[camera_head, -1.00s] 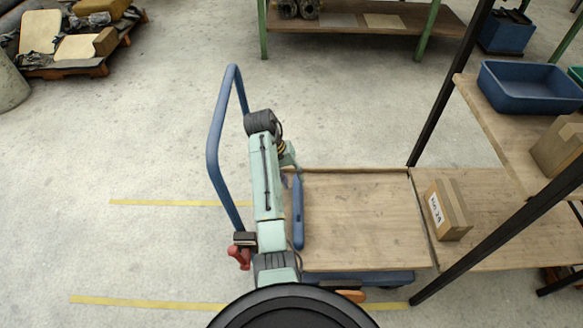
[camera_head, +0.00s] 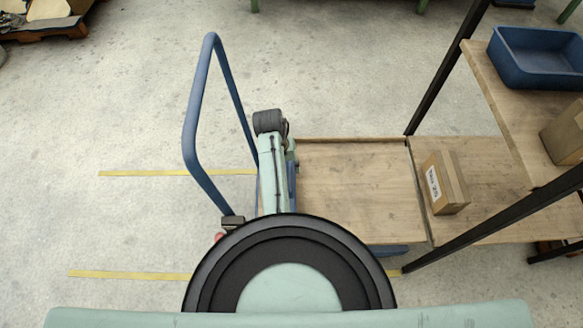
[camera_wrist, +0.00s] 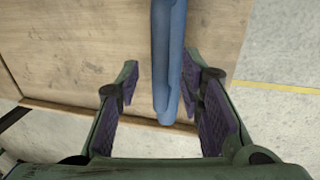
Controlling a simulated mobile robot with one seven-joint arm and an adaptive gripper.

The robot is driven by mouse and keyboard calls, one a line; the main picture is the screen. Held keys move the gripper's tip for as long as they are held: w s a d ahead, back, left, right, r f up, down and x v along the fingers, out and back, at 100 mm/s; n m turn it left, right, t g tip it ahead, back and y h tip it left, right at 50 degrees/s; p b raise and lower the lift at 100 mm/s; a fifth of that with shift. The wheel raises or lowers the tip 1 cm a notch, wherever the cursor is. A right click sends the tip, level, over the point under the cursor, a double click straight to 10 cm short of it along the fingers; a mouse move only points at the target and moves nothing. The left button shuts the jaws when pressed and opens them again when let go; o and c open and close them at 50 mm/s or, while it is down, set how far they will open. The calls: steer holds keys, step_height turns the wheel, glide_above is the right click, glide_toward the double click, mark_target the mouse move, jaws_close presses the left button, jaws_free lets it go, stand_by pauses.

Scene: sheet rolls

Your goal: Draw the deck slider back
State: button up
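The deck slider looks to be the blue bar (camera_wrist: 168,60) over the wooden deck (camera_wrist: 90,50) in the wrist view. My gripper (camera_wrist: 160,80) is open, with one purple-padded finger on each side of the bar. The left finger stands clear of it; the right finger is close, and I cannot tell whether it touches. In the head view the bar shows only as a blue sliver (camera_head: 291,180) beside my arm, at the left edge of the cart's deck (camera_head: 355,190). My gripper is hidden there behind my own arm and body.
The cart's blue push handle (camera_head: 190,125) stands left of my arm. A labelled cardboard box (camera_head: 443,183) sits on the wooden surface right of the deck. A dark rack post (camera_head: 500,230) and a shelf with a blue bin (camera_head: 538,58) are at the right. Floor is open at left.

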steer(key=shift+f, duration=0.45)
steer(key=shift+c, duration=0.5)
jaws_close()
